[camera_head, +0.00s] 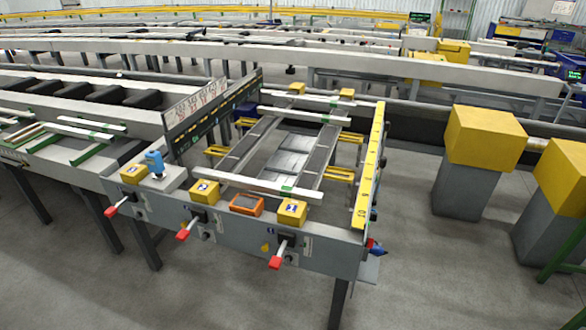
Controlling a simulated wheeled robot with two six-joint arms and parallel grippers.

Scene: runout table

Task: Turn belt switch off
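The runout table (235,233) stands in the middle of the head view, with a grey front panel facing me. Three red-tipped levers stick out from this panel: a left lever (112,209), a middle lever (184,234) and a right lever (276,261). All three point outward and down to the left. I cannot tell which one is the belt switch, as the small labels are not readable. Two dark belts (250,145) (318,155) run back across the table between rails. Neither of my grippers is in view.
Yellow boxes (205,191) (292,212), an orange-framed unit (246,204) and a blue device (154,162) sit along the table's front top. Large yellow-topped grey blocks (483,140) stand at the right. The floor (420,285) in front is clear.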

